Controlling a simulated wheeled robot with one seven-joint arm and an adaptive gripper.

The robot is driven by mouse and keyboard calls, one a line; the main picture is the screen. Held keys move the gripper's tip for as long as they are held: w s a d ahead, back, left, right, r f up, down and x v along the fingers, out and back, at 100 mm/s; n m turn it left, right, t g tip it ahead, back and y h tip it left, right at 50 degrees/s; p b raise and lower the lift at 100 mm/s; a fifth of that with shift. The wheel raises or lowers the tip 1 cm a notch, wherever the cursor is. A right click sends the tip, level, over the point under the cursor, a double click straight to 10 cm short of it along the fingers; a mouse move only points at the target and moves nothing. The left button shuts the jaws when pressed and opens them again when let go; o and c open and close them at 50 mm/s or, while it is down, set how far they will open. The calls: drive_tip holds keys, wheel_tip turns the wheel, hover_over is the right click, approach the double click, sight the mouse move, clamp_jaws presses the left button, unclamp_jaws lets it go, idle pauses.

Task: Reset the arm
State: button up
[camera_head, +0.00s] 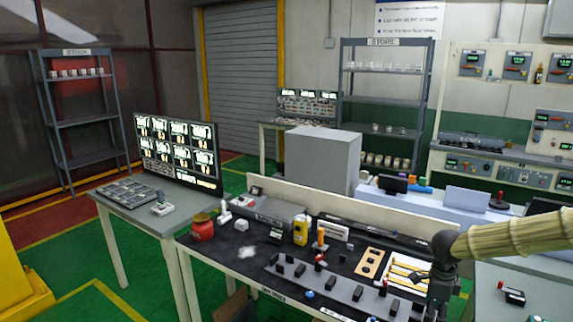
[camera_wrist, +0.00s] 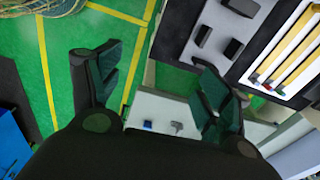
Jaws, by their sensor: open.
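My arm comes in from the right edge in the head view, in a tan ribbed sleeve. My gripper (camera_head: 440,285) hangs down at the right end of the dark bench top. In the wrist view my gripper (camera_wrist: 155,85) is open, with its two dark fingers wide apart and nothing between them. Green floor with yellow lines and the bench edge show below and between the fingers.
The workbench (camera_head: 230,262) holds a long grey rail with black clips (camera_head: 330,284), a white tray with yellow strips (camera_head: 408,270), a tan plate (camera_head: 370,262), a yellow device (camera_head: 300,230) and a red pot (camera_head: 202,228). A side table with screens (camera_head: 178,152) stands left.

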drive_tip(key=s+a+f+n+t+h, duration=0.1)
drive_tip(key=s+a+f+n+h, duration=0.1)
drive_tip(key=s+a+f+n, duration=0.6)
drive_tip(key=s+a+f+n+t+h, duration=0.15)
drive_tip(key=s+f+n, duration=0.4)
drive_tip(key=f, duration=0.55)
drive_tip(key=s+a+f+n+g+y, duration=0.1)
drive_tip(key=s+a+f+n, duration=0.15)
drive_tip(key=s, duration=0.55)
drive_tip(key=s+a+f+n+g+y, duration=0.15)
drive_tip(key=s+a+n, duration=0.25)
drive_tip(key=s, duration=0.5)
drive_tip(key=s+a+f+n+y, duration=0.2)
drive_tip(key=s+a+n, duration=0.1)
drive_tip(key=s, duration=0.5)
wheel_tip(320, 180, down, 13)
drive_tip(key=b, duration=1.2)
drive_tip(key=shift+r+b, duration=0.15)
drive_tip(key=shift+b, duration=0.25)
drive_tip(key=shift+s, duration=0.1)
